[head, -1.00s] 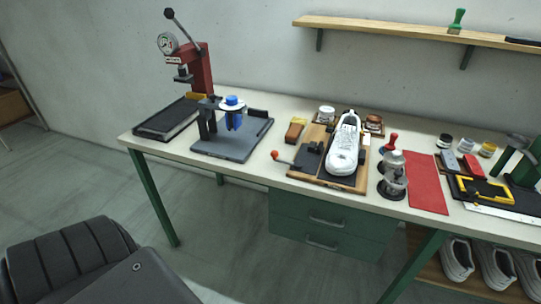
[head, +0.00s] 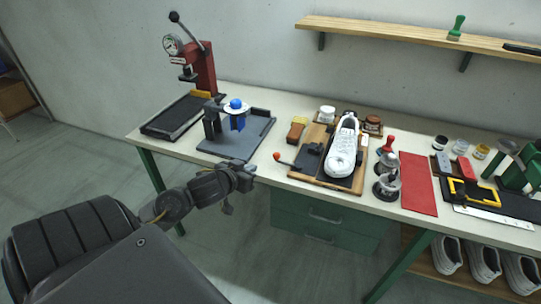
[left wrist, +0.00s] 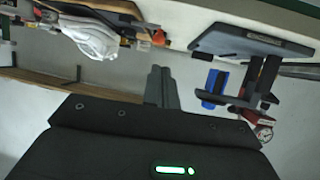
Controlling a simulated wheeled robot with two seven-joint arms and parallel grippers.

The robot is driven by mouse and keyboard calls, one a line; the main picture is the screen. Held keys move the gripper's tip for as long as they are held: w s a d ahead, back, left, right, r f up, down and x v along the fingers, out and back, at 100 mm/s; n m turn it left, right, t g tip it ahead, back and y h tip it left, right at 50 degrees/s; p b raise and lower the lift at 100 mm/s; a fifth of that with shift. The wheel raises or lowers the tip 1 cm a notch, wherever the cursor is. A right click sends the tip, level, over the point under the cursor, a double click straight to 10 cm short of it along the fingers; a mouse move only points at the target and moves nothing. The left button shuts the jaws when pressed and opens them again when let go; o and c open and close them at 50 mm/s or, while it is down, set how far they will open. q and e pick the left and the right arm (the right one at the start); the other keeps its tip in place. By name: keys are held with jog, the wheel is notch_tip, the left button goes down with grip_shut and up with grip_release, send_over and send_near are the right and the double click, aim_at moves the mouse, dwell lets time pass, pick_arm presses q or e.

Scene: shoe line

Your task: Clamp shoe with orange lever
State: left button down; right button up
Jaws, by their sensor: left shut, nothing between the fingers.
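A white shoe (head: 342,150) lies on a wooden clamp board (head: 300,175) with a black pad, on the bench. The clamp lever ends in an orange-red knob (head: 277,156) at the board's left side. My left gripper (head: 246,176) is at the bench's front edge, to the left of and nearer than the knob, apart from it. Its fingers are together and empty; they also show in the left wrist view (left wrist: 160,86). That view is upside down, with the shoe (left wrist: 92,40) at upper left. My right gripper is not in view.
A grey fixture with a blue-topped post (head: 236,112) stands left of the board, and a red press (head: 203,68) stands behind it. Metal stamps (head: 386,187), a red mat (head: 418,184) and a yellow frame (head: 474,192) lie to the right. Drawers (head: 325,222) hang below.

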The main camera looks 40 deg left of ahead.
aim_at(275, 156)
pick_arm(q)
jog(key=shift+w+r, duration=0.1)
jog(key=shift+r, duration=0.05)
jog(key=x, duration=1.3)
jog(key=shift+w+a, duration=0.1)
jog(key=shift+w, duration=0.25)
jog(key=shift+w, duration=0.15)
